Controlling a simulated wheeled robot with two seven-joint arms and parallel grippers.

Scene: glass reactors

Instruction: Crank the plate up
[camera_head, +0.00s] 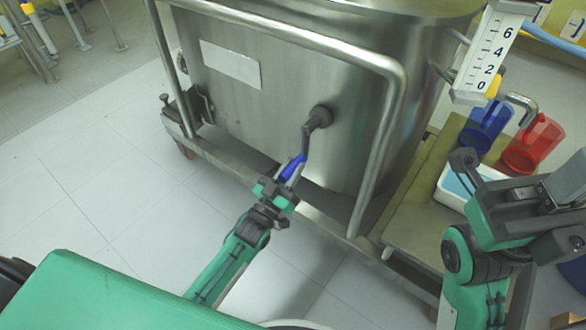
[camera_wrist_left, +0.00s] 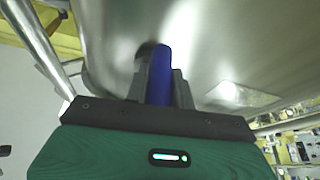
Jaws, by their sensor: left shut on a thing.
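A crank with a dark hub (camera_head: 319,117) and a blue handle (camera_head: 292,168) sits on the front of a steel tank (camera_head: 270,90). The crank arm points down from the hub. My left gripper (camera_head: 287,176) is shut on the blue handle. In the left wrist view the blue handle (camera_wrist_left: 161,75) stands between the two dark fingers (camera_wrist_left: 160,88). A white scale (camera_head: 489,50) with the numbers 0, 2, 4 and 6 is at the upper right. No plate can be made out. My right arm is at the right; its fingertips cannot be made out.
A steel tube rail (camera_head: 381,140) frames the tank front, close right of the crank. A blue jug (camera_head: 486,125), a red jug (camera_head: 533,145) and a white tray (camera_head: 455,186) stand on a bench at the right.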

